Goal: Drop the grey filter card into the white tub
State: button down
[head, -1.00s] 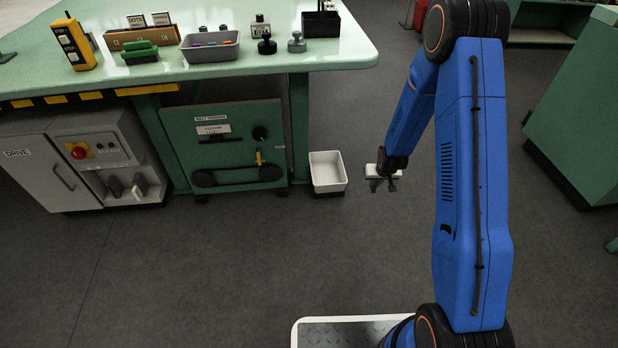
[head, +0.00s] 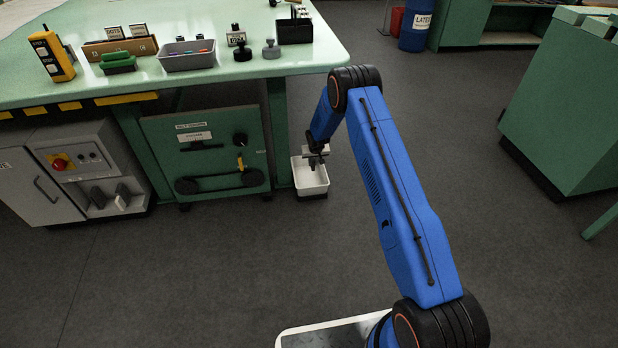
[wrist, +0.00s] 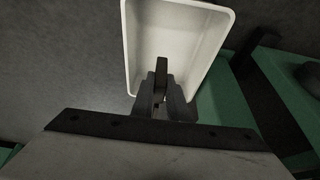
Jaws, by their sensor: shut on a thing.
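The white tub (head: 312,184) stands on the floor beside the green cabinet, and its visible inside looks empty. In the wrist view the tub (wrist: 195,55) opens just beyond my fingers. My gripper (head: 318,161) is over the tub's far part in the head view. In the wrist view my gripper (wrist: 162,100) is shut on a thin dark grey piece, seen nearly edge-on, which looks like the filter card (wrist: 161,70). The card's face is hidden, and it appears above the tub's near end. I cannot tell its height over the rim.
The green bench (head: 200,85) overhangs to the left of the tub, carrying a grey tray (head: 187,58), a yellow handset (head: 52,55) and stamps. The green cabinet (head: 205,155) is close beside the tub. Open floor (head: 200,270) lies in front.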

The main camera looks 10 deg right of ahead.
aim_at(314, 167)
jog(key=shift+f, duration=2.85)
jog(key=c, duration=1.7)
grip_release()
jog(key=shift+o, duration=0.2)
jog(key=shift+r, duration=0.1)
jog(key=v, duration=1.7)
jog(key=shift+s, duration=0.15)
jog(key=shift+r, duration=0.1)
